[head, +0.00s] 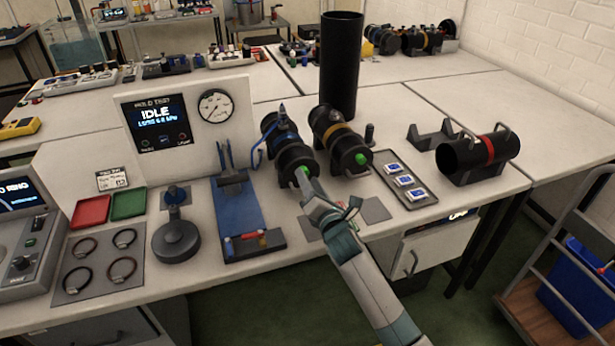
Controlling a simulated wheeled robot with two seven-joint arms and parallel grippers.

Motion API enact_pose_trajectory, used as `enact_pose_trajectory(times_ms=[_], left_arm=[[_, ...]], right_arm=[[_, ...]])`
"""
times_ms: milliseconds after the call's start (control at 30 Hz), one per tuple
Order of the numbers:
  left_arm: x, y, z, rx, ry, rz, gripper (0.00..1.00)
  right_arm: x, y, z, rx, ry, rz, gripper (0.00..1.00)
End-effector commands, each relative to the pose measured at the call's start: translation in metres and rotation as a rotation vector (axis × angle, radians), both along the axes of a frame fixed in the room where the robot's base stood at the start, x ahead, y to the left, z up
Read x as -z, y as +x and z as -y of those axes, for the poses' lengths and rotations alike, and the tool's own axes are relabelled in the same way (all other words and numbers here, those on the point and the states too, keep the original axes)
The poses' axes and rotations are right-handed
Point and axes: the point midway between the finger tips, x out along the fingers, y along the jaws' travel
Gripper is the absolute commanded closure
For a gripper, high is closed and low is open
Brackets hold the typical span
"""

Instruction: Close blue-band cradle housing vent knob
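The blue-band housing (284,138) is a black cylinder lying in a cradle near the middle of the bench, with a blue band and a thin blue hose at its left. Its green vent knob (302,172) is on the near end cap and is partly hidden by my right gripper. My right gripper (304,182) reaches in from the lower right, with its tips at the knob. I cannot tell whether its fingers are closed on the knob or only beside it. My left gripper is not in view.
A yellow-band housing (338,136) with its own green knob (360,158) lies close on the right. A tall black tube (340,62) stands behind it. The hold test panel (158,122) reading IDLE is at the left. A grey tray (404,180) and red-band cylinder (470,154) are further right.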

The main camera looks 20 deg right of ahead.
Motion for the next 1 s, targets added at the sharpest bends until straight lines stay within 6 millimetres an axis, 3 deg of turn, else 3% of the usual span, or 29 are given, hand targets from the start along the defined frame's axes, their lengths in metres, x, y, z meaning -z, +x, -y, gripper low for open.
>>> enact_pose_trajectory(times_ms=[200, 533, 700, 1000], left_arm=[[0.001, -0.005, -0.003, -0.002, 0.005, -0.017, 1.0], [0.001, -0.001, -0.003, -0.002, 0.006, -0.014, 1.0], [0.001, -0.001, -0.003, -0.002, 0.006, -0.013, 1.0], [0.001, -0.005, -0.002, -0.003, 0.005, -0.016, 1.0]], right_arm=[[0.0, 0.014, -0.001, -0.001, 0.001, 0.001, 0.61], [0.0, 0.016, -0.001, -0.001, 0.001, 0.001, 0.61], [0.0, 0.016, -0.001, -0.001, 0.001, 0.001, 1.0], [0.0, 0.016, -0.001, -0.001, 0.014, 0.0, 1.0]])
